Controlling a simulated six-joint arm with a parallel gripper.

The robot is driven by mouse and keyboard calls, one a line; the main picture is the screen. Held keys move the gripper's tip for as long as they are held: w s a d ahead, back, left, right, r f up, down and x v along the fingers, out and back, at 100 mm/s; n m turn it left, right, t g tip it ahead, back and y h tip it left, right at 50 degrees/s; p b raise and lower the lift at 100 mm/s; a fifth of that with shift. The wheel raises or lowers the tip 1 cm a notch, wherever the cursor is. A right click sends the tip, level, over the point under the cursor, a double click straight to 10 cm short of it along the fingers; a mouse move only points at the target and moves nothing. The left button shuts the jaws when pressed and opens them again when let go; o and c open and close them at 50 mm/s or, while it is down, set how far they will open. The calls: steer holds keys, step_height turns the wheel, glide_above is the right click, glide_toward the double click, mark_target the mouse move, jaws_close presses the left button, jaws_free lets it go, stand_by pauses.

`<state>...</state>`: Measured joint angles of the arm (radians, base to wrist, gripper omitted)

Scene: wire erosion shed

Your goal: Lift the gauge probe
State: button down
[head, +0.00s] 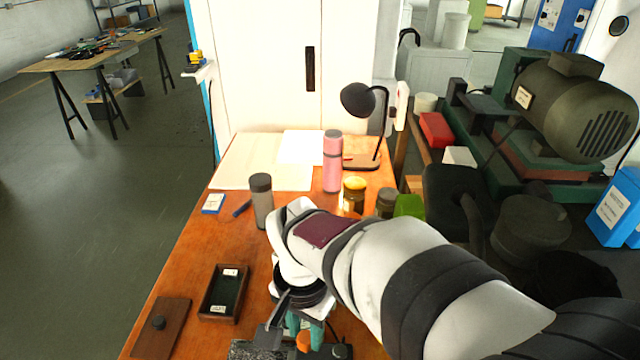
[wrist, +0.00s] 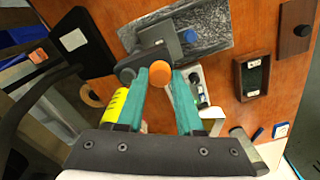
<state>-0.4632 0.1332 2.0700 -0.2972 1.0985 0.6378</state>
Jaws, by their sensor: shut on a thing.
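My gripper (head: 303,328) is low over the front of the orange-brown workbench, its teal fingers partly hidden by my wrist. In the wrist view my gripper (wrist: 160,75) is closed around a small part with a round orange end (wrist: 160,69), which I take to be the gauge probe. The orange end also shows in the head view (head: 303,341). A dark grey stand or clamp piece (wrist: 165,45) with a blue knob (wrist: 190,37) lies just beyond the fingertips, over a speckled dark plate (wrist: 215,20). I cannot tell whether the probe touches it.
A dark tray with green lining (head: 207,307) and a wooden board with a knob (head: 172,335) lie left. A grey bottle (head: 262,203), pink flask (head: 332,165), jars (head: 354,194) and black lamp (head: 358,99) stand farther back. The bench between tray and bottle is clear.

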steer(key=shift+r, duration=0.5)
steer(key=c, duration=0.5)
jaws_free()
steer(key=shift+c, duration=0.2)
step_height(320, 180, up, 16)
steer(key=shift+f, duration=0.15)
